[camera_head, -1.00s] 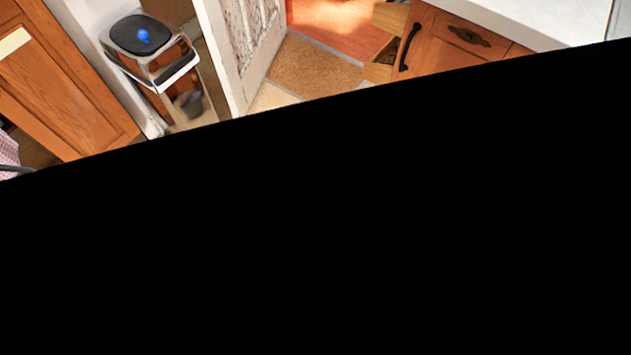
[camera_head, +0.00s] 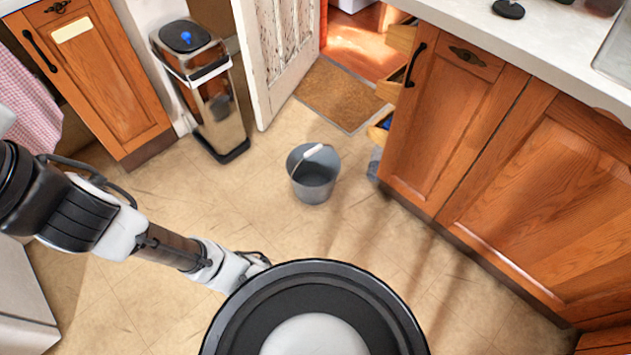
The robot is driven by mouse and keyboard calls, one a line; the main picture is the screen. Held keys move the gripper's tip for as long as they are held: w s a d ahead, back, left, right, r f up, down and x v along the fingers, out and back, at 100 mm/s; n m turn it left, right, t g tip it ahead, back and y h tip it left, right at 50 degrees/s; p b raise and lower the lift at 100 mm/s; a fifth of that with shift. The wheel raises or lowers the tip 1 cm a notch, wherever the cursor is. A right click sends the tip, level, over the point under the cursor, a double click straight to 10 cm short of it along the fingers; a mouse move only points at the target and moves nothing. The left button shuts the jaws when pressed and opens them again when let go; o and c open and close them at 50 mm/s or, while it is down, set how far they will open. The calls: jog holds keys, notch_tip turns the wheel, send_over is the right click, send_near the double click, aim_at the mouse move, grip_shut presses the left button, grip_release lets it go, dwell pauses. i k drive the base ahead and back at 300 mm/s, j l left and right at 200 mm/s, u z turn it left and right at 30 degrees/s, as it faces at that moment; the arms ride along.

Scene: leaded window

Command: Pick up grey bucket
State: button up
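The grey bucket (camera_head: 314,185) stands upright on the tiled floor, ahead of my base and near the middle of the view. A light-coloured grip on its handle lies across the rim. My arm reaches in from the left, and its far end (camera_head: 245,270) is low, beside the round top of my body. It is apart from the bucket, below and left of it in the picture. My gripper's fingers cannot be made out, so its opening is unclear.
A shiny bin (camera_head: 216,110) with a black lid stands behind left, beside an open white door (camera_head: 275,50). A brown mat (camera_head: 340,95) lies in the doorway. Wooden cabinets (camera_head: 500,150) line the right. A blue object (camera_head: 384,123) shows beside them. Floor around the bucket is clear.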

aim_at(309, 156)
jog(key=i+j+z, duration=0.1)
jog(key=i, duration=0.35)
jog(key=i+j+z, duration=0.1)
jog(key=i+j, duration=0.2)
jog(key=i+j+z, duration=0.1)
jog(key=i+j, duration=0.2)
jog(key=i, duration=0.25)
